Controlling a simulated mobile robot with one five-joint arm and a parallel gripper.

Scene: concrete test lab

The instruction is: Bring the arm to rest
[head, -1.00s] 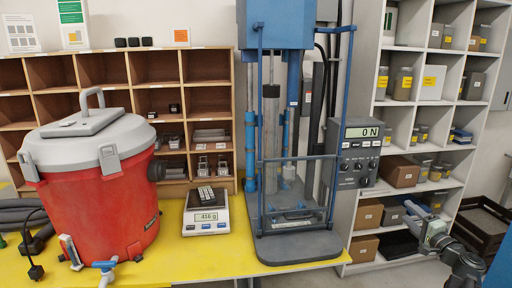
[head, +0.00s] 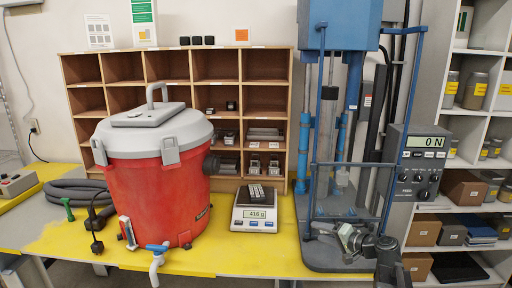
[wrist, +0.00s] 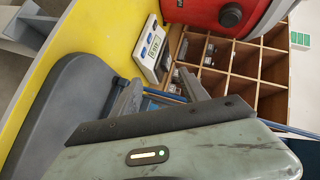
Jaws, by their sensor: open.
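My gripper (head: 350,238) shows at the lower right of the head view, in front of the base of the blue test machine (head: 340,258). It is a grey-green body on a dark arm link. In the wrist view, the two dark fingers of my gripper (wrist: 160,90) stand apart with nothing between them. The machine's dark base (wrist: 85,105) lies to the left of the fingers in that view. I cannot tell how far the fingers are from the machine.
A red bucket (head: 158,205) with a grey lid stands on the yellow bench top (head: 225,258). A scale (head: 255,222) reading 416 g holds small metal pieces. A wooden pigeonhole rack (head: 168,62) stands behind. Grey shelves (head: 470,135) with jars and boxes are at the right.

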